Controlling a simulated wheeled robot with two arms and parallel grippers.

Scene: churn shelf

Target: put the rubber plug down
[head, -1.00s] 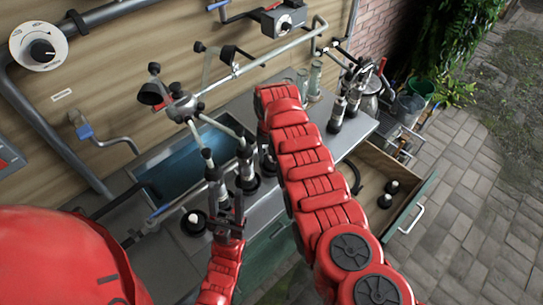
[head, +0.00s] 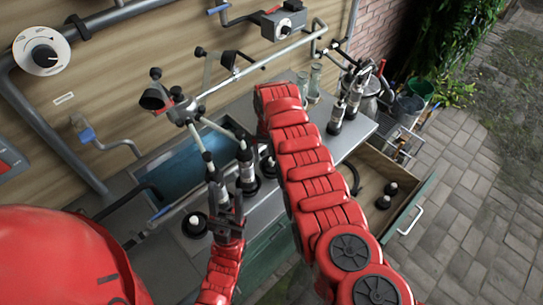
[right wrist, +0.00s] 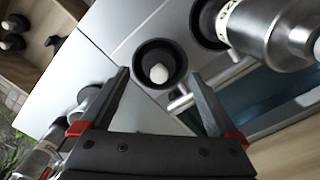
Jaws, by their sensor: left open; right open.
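A black round rubber plug (right wrist: 150,88) with a white knob stands on the grey counter in the right wrist view. My right gripper (right wrist: 160,73) is open, with its fingertips on either side of the plug in the picture; I cannot tell if they touch it. In the head view this gripper is hidden behind my right arm. Another black plug with a white knob (head: 194,224) lies on the counter at the left. My left gripper (head: 225,196) is open just right of that plug, below the metal teat cups.
A sink (head: 185,165) with water lies behind the counter edge (head: 235,103). Metal teat cups stand close around both grippers; one (right wrist: 265,25) is near the right jaws. An open drawer (head: 390,165) at the right holds black plugs. A wall pipe runs above.

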